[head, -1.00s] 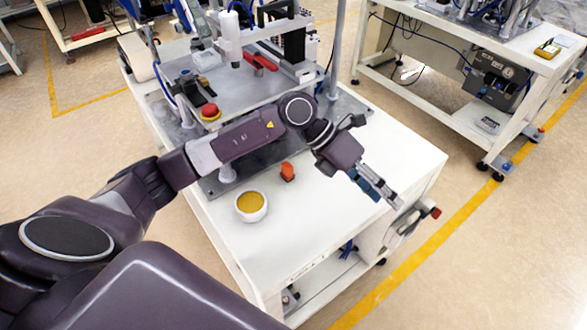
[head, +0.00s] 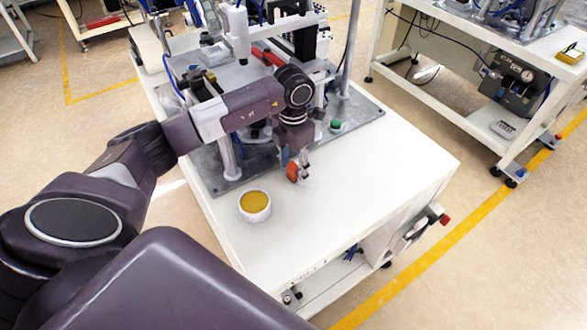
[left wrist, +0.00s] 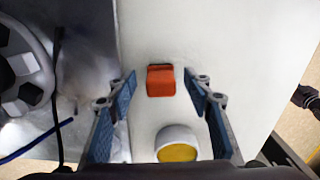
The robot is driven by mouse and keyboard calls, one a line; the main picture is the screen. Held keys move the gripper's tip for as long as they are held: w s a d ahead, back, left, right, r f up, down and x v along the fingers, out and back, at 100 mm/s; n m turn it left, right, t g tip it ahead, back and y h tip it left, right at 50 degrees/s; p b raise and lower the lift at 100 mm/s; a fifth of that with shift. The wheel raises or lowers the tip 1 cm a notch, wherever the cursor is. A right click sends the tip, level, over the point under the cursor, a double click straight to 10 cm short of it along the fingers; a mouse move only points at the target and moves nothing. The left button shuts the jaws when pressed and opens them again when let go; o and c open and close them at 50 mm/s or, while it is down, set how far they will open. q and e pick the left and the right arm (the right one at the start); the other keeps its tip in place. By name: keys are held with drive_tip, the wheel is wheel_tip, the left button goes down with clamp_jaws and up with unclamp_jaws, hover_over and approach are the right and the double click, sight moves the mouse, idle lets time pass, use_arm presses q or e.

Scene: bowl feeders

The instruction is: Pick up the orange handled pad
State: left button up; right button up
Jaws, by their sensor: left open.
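The orange handled pad (head: 292,172) stands on the white tabletop, close to the edge of the grey machine plate. In the left wrist view the orange pad (left wrist: 161,80) lies between and just beyond the fingertips, with a dark strip along its far edge. My left gripper (head: 298,168) points down at the pad; its fingers partly overlap the pad in the head view. In the left wrist view my left gripper (left wrist: 163,84) is open, with blue finger pads on both sides and nothing held. My right gripper is not in view.
A white bowl with yellow contents (head: 255,206) stands near the pad, and shows between the fingers in the left wrist view (left wrist: 177,142). The grey machine plate (head: 228,180) and its posts are behind. The tabletop (head: 380,180) is clear to the right.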

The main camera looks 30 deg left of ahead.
use_arm(q)
drive_tip(key=shift+f, duration=0.55)
drive_tip(key=c, duration=1.2)
drive_tip(key=shift+c, duration=0.2)
wheel_tip(320, 180, up, 14)
drive_tip(key=r+b, duration=0.1)
drive_tip(key=b, duration=0.1)
wheel_tip(320, 180, up, 5)
hover_over(294, 165)
drive_tip(key=shift+p, duration=0.4)
drive_tip(key=o, duration=0.6)
drive_tip(key=c, duration=0.5)
